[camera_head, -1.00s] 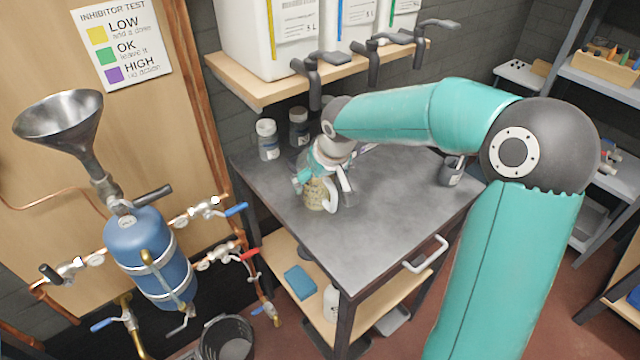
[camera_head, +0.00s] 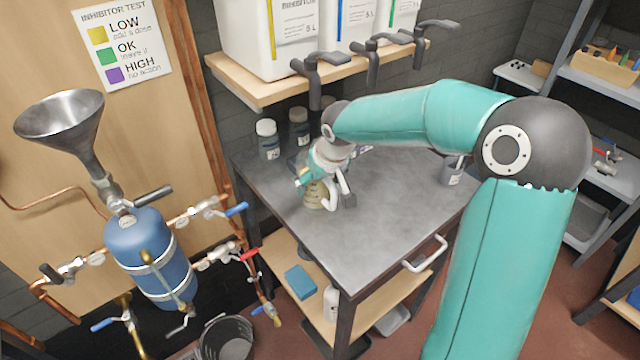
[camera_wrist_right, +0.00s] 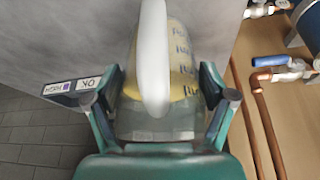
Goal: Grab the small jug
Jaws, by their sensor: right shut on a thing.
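The small jug (camera_head: 314,196) is see-through with a yellowish tint, dark scale marks and a white handle. It is at the left front part of the grey bench top (camera_head: 385,215). My right gripper (camera_head: 322,186) is shut on it, with a finger on either side. The right wrist view shows the jug (camera_wrist_right: 182,62) between the fingers (camera_wrist_right: 160,100), its white handle facing the camera. I cannot tell whether its base touches the bench. My left gripper is not in view.
Tap levers (camera_head: 316,75) hang from the shelf above. A blue tank with a funnel (camera_head: 62,120) is at the left. The bench's middle and front are clear.

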